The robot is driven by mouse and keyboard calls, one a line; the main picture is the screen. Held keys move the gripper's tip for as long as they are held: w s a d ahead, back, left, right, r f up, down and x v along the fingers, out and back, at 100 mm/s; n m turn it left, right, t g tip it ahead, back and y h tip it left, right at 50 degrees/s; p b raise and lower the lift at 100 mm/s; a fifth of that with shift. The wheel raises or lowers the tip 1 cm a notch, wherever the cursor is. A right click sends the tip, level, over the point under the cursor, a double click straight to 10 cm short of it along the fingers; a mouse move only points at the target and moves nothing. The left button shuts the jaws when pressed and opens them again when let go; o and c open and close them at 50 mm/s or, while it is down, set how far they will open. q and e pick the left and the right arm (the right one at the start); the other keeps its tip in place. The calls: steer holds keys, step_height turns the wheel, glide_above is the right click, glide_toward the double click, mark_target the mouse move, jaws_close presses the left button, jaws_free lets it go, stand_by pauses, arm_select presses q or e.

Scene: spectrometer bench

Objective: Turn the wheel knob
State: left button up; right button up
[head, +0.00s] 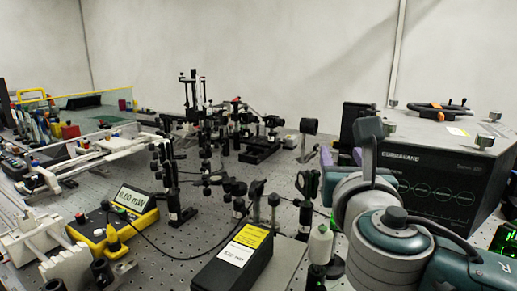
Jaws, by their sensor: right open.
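My right arm comes in from the lower right, in front of the box's left side. Its gripper (369,142) is at the box's left front edge, to the left of the wheel and apart from it in the picture. It is open, though its fingers are partly hidden and hard to make out. My left gripper is not in view.
Silver posts (488,142) stand on the box top near the wheel. A yellow power meter (128,212) and a black box with a yellow label (235,258) stand in front. Several optical mounts crowd the perforated bench (195,232). A white-topped bottle (320,244) stands close to my right arm.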

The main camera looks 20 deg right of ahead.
steer(key=shift+x, duration=0.85)
jaws_close()
